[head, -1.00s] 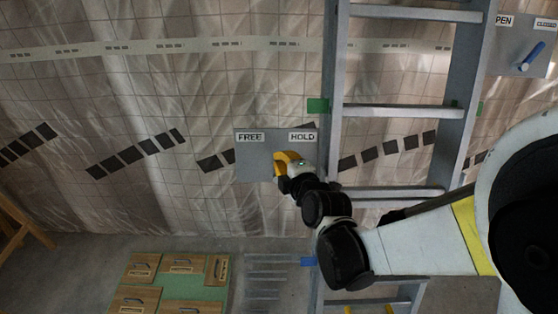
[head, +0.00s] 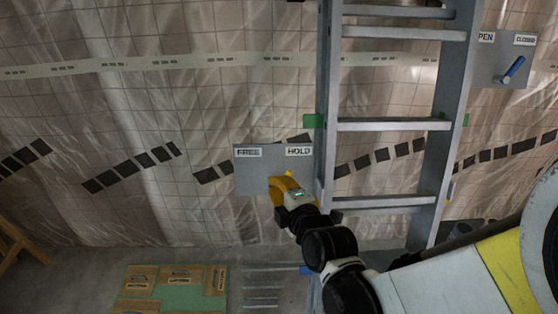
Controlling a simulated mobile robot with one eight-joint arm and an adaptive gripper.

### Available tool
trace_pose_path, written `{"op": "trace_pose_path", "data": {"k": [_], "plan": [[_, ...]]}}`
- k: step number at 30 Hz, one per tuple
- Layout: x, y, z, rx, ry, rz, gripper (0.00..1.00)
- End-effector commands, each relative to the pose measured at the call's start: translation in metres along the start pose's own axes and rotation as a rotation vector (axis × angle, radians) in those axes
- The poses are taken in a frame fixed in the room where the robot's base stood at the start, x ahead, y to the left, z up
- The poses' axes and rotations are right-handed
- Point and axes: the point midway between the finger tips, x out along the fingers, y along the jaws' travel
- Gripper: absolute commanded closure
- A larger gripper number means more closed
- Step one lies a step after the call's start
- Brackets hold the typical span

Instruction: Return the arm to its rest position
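My arm reaches in from the lower right of the head view. My gripper (head: 281,187) has yellow fingers and sits in front of the lower middle of a grey panel (head: 252,180). The panel carries a FREE label on the left and a HOLD label on the right. My gripper hides part of the panel below the HOLD label, and any lever there is not visible. I cannot tell whether the fingers are open or shut, or whether they touch the panel.
A metal ladder (head: 388,126) stands just right of the panel, close to my arm. A second grey panel with a blue lever (head: 512,69) and OPEN and CLOSED labels is at the upper right. Wooden drawer fronts (head: 180,275) lie at the bottom left.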

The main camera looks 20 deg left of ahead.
Motion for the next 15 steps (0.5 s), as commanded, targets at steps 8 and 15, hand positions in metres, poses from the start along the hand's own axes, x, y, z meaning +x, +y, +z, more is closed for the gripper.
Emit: {"op": "trace_pose_path", "data": {"k": [8, 15], "plan": [[-0.0134, -0.0028, -0.0008, 0.000, 0.000, 0.000, 1.00], [-0.0133, -0.0027, -0.0004, 0.002, 0.000, -0.001, 1.00]]}}
